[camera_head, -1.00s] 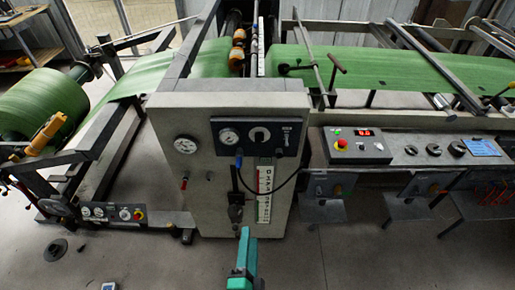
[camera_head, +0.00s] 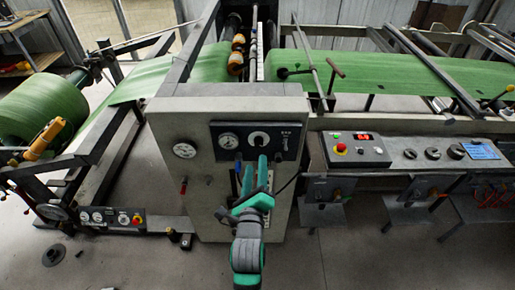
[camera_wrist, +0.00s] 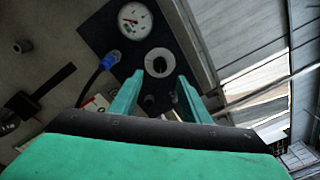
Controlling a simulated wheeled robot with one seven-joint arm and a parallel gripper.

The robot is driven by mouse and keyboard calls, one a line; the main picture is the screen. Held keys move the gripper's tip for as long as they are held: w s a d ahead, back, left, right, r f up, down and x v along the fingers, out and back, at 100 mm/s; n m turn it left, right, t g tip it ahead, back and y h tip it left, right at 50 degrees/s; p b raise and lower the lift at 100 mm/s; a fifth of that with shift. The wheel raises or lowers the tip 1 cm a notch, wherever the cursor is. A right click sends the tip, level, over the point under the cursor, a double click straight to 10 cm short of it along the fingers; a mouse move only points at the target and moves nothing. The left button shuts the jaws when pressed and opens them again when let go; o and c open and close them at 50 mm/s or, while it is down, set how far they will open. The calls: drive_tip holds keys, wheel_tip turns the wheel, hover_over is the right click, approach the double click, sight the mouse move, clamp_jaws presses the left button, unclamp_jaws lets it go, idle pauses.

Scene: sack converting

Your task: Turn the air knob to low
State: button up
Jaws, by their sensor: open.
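The air knob (camera_head: 259,139) is a round dial with a pale ring on the dark panel (camera_head: 286,152) of the grey cabinet. It sits between a white gauge (camera_head: 229,141) and a small indicator strip. My green gripper (camera_head: 255,165) is open in front of the panel, its fingertips just below the knob in the head view. In the wrist view the knob (camera_wrist: 159,63) shows just beyond and between my two open fingers (camera_wrist: 158,85). I see no contact with it. The knob's scale markings are too small to read.
A blue fitting with a black hose (camera_wrist: 109,60) sits beside the panel, left of my fingers in the wrist view. Another gauge (camera_head: 185,150) is left of the panel. A control box with a red button (camera_head: 341,149) stands to the right. Green sheet (camera_head: 400,78) runs behind.

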sight(258, 145)
drive_tip(key=w, duration=0.8)
drive_tip(key=shift+w+d, duration=0.3)
drive_tip(key=shift+w, duration=0.1)
drive_tip(key=shift+c, duration=0.6)
drive_tip(key=c, duration=0.9)
